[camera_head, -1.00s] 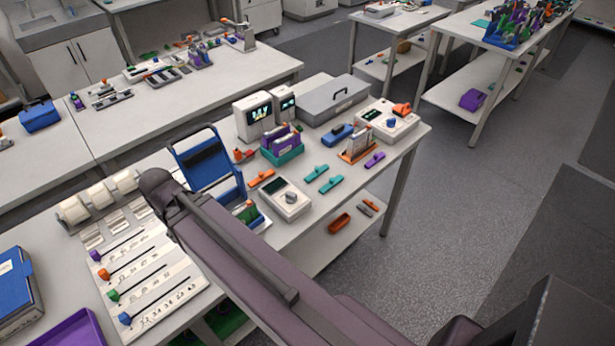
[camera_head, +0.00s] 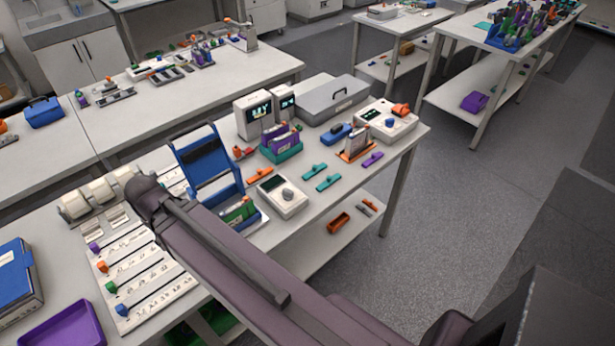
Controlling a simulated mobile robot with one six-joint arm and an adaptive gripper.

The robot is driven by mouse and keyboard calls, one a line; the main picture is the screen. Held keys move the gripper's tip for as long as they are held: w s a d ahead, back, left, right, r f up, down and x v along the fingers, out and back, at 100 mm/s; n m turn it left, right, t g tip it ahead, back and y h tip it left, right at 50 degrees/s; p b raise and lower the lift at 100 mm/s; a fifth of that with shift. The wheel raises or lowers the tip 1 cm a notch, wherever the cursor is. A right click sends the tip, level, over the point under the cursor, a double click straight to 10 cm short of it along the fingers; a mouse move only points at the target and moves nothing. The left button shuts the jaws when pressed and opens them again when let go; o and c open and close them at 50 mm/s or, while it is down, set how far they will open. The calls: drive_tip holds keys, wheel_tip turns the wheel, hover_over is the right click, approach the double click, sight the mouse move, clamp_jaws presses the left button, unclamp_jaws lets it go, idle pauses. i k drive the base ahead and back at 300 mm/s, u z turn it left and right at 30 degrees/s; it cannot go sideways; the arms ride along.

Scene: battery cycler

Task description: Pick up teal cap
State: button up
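Two small teal pieces lie flat on the near bench: one teal piece (camera_head: 315,170) and, just in front of it, a second teal piece (camera_head: 328,183). Each is a short bar with a raised knob; I cannot tell which, if either, is the teal cap. My dark arm crosses the picture from the lower right to the left and ends in a rounded joint over the bench. My gripper is not visible, so its state and anything in it are hidden.
A white box with a dial (camera_head: 283,196), an orange bar (camera_head: 258,175) and a purple bar (camera_head: 372,160) lie around the teal pieces. A blue upright holder (camera_head: 205,190) stands left. A teal tray (camera_head: 282,157) with purple blocks stands behind.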

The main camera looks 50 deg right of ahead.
sight(316, 169)
drive_tip(key=k, duration=1.75)
drive_tip(key=z, duration=1)
drive_tip(key=i, duration=1)
drive_tip(key=u, duration=0.05)
